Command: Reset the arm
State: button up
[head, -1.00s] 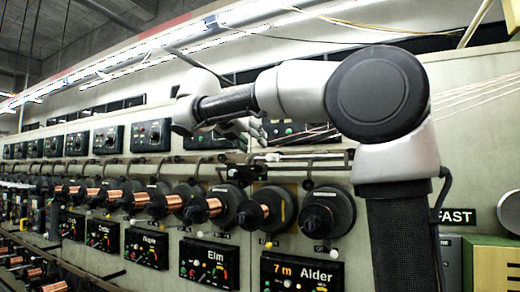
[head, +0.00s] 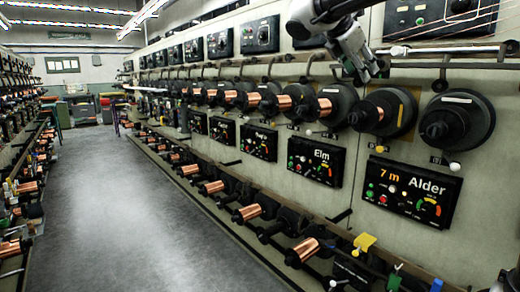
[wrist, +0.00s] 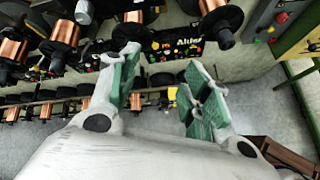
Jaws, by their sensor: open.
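My gripper (wrist: 162,85) is open and empty in the wrist view, its two green-padded fingers spread apart with nothing between them. Behind the gap, the black Alder panel (wrist: 178,46) and floor show. In the head view my gripper (head: 362,62) hangs at the top edge, right of centre, in front of the spool wall and above the Alder panel (head: 411,191). Most of my arm is out of the head view. I cannot tell whether the gripper touches anything; it appears apart from the wall.
A long wall of copper spools (head: 331,107) and labelled panels, including Elm (head: 316,161), runs along the right. A lower row of copper spools (head: 251,212) juts out beneath. Clear grey floor (head: 120,205) lies in the aisle, with another spool rack (head: 28,188) at left.

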jog(key=s+d+f+m+g+y, duration=0.25)
jog(key=s+f+m, duration=0.35)
jog(key=f, duration=0.3)
jog(key=s+d+f+m+g+y, duration=0.1)
jog(key=s+f+m+y, duration=0.2)
jog(key=s+f+m, duration=0.35)
jog(key=s+d+f+m+y, duration=0.1)
jog(key=s+d+f+m, duration=0.1)
jog(key=s+f+m, duration=0.2)
jog(key=s+d+f+m+y, duration=0.1)
jog(key=s+d+f+m, duration=0.2)
jog(key=s+f, duration=0.4)
jog(key=shift+s+f+m+t+y, duration=0.35)
jog(key=shift+s+f+m+t, duration=0.15)
jog(key=shift+s, duration=2.65)
